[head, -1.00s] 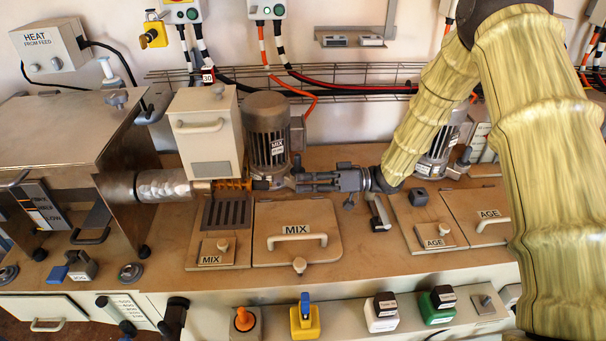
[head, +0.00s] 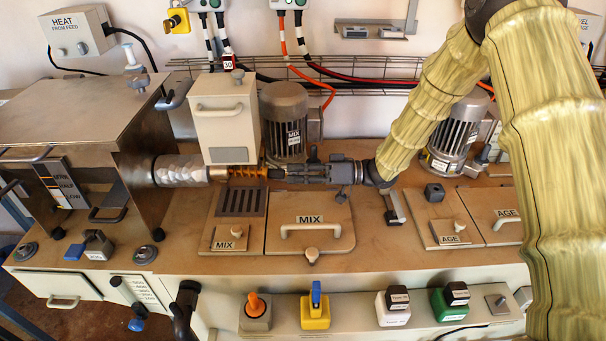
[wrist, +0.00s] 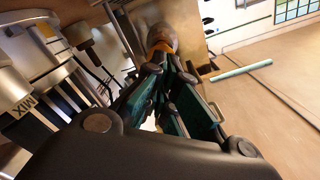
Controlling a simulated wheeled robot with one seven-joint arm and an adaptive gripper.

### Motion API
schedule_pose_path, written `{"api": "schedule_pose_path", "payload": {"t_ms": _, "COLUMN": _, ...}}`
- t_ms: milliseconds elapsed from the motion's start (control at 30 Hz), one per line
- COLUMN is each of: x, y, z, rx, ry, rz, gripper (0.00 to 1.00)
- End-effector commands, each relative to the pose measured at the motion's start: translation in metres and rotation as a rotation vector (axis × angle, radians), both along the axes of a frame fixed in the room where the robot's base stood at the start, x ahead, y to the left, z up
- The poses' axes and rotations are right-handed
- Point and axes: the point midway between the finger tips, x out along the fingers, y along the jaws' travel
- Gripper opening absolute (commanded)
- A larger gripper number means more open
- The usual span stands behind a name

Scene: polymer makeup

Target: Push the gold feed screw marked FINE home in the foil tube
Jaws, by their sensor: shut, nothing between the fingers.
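The gold feed screw (head: 248,171) lies level, with a short orange-gold length showing between the foil tube and my gripper. The foil tube (head: 180,170) is silver and crinkled, and runs into the steel housing at left. The screw's far end is hidden in the tube. My gripper (head: 272,173) is shut and empty, level with the screw, its fingertips at the screw's right end. In the wrist view the dark green finger pads (wrist: 178,98) point toward the orange screw (wrist: 159,48). I cannot tell whether the tips touch it. The FINE marking is not readable.
A cream box (head: 224,112) stands close above the screw. The grey MIX motor (head: 286,118) stands just behind my gripper. A slotted grate (head: 240,202) and the MIX lid (head: 310,240) lie below. A steel housing (head: 75,115) stands at left.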

Motion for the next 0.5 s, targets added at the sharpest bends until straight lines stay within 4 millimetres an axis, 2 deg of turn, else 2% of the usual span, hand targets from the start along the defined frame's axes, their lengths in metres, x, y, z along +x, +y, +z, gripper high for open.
{"api": "schedule_pose_path", "payload": {"t_ms": 500, "x": 0.0001, "y": 0.0033, "z": 0.0007, "rx": 0.000, "ry": -0.001, "rz": 0.000, "gripper": 0.00}}
